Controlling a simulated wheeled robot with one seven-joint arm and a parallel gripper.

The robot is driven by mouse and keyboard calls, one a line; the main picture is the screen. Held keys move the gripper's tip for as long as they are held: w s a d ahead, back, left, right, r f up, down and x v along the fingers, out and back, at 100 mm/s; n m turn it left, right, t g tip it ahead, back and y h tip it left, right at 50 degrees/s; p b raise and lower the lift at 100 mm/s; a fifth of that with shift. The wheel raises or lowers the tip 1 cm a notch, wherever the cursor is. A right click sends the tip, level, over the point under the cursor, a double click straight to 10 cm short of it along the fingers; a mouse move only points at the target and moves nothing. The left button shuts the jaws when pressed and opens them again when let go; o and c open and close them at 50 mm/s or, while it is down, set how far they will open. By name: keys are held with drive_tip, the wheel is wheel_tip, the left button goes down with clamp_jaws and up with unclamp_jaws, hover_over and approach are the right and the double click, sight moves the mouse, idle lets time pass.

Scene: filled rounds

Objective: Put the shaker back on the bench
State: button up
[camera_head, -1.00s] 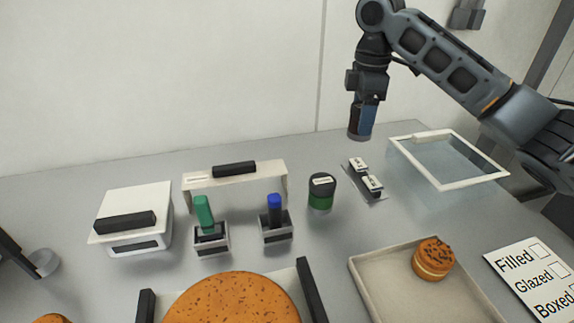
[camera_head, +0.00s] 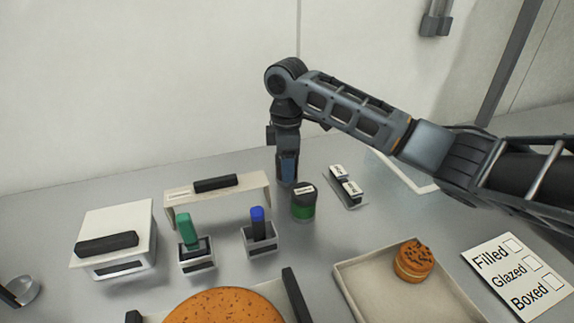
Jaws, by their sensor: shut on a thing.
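My gripper (camera_head: 286,153) points straight down and is shut on an upright dark shaker with a blue side (camera_head: 288,170). The shaker is behind and slightly left of the green jar with a black lid (camera_head: 303,203), which hides part of its lower end. I cannot tell whether the shaker's base touches the grey bench (camera_head: 225,285).
A white bridge-shaped stand (camera_head: 217,190) is close on the left. A small plate with two labelled pieces (camera_head: 346,187) is close on the right. Holders with a green marker (camera_head: 187,232) and a blue marker (camera_head: 258,225) stand in front. A tray (camera_head: 385,297) holds a filled round (camera_head: 414,262).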

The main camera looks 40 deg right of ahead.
drive_tip(key=shift+f, duration=0.6)
drive_tip(key=shift+f, duration=0.2)
drive_tip(key=o, duration=1.1)
wheel_tip(320, 180, up, 12)
drive_tip(key=shift+r+b, duration=0.2)
drive_tip(key=shift+b, duration=0.25)
